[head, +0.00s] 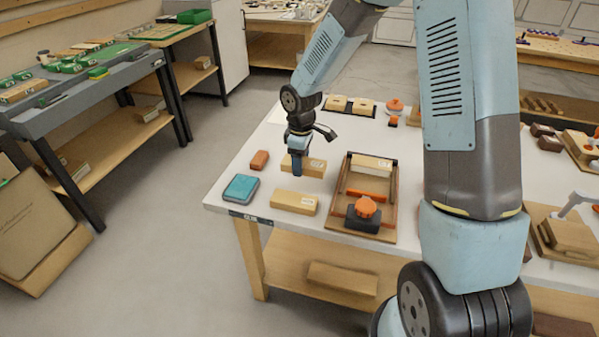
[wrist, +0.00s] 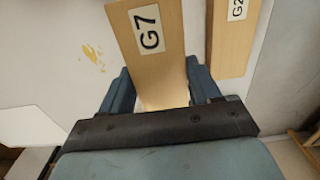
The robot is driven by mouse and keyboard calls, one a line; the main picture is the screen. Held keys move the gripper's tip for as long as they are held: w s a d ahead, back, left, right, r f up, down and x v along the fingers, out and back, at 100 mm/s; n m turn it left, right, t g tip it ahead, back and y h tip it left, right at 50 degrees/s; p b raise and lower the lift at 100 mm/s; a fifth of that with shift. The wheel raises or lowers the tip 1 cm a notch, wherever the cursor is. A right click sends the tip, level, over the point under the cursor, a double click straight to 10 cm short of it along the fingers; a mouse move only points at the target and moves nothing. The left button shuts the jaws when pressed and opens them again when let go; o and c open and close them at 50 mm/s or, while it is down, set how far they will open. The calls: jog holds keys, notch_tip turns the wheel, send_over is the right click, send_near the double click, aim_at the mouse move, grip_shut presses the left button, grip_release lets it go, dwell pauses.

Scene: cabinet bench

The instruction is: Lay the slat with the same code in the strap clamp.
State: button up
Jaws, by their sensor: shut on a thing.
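My gripper (head: 297,170) is shut on a pale wooden slat (head: 312,167) over the white bench. In the wrist view the held slat (wrist: 150,40) shows a "G7" label and sits between the two blue fingers of my gripper (wrist: 160,92). A second slat (head: 295,203) lies nearer the bench's front edge; a slat labelled "G2" (wrist: 232,40) shows to the right in the wrist view. The strap clamp (head: 350,228), a wooden frame with an orange knob (head: 366,207), stands right of my gripper. A labelled piece (head: 372,163) lies at its far end; its code is too small to read.
A teal case (head: 241,188) and a reddish block (head: 260,160) lie left of my gripper. Two wooden blocks (head: 350,105) and orange-topped items (head: 394,106) stand behind. My arm hides part of the bench on the right.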

notch_tip(320, 180, up, 4)
jog(key=shift+f, duration=0.2)
jog(key=shift+d+r, duration=0.2)
jog(key=shift+d, duration=0.1)
jog(key=d+f, duration=0.1)
jog(key=d, duration=0.8)
send_over(365, 185)
jog(key=shift+w+a+f, duration=0.15)
jog(key=shift+w+f, duration=0.05)
jog(key=shift+f, duration=3.05)
jog(key=shift+s+f, duration=0.1)
jog(key=shift+f, duration=0.35)
